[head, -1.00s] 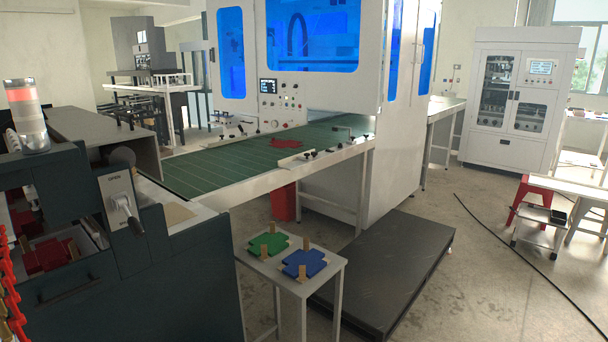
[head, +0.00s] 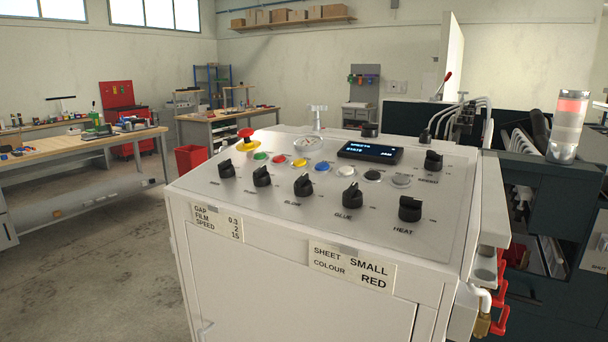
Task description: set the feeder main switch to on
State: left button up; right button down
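A white control console (head: 300,290) fills the middle of the head view. Its sloped top has several black rotary knobs, among them the glue knob (head: 351,196), the heat knob (head: 410,208) and one near the top right (head: 433,160). I cannot make out a label naming the feeder main switch, so I cannot tell which control it is or whether it is in view. A small dark display (head: 370,152) is lit with blue text too small to read surely. Neither of my grippers is in view.
A red emergency button (head: 246,134) and several coloured buttons are on the console. Cards on its front read gap, film, speed and sheet small, colour red. A dark machine (head: 540,215) with a signal lamp (head: 569,127) stands at right. Open floor (head: 95,265) lies at left.

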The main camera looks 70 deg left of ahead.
aim_at(225, 168)
jog(key=u, duration=2.25)
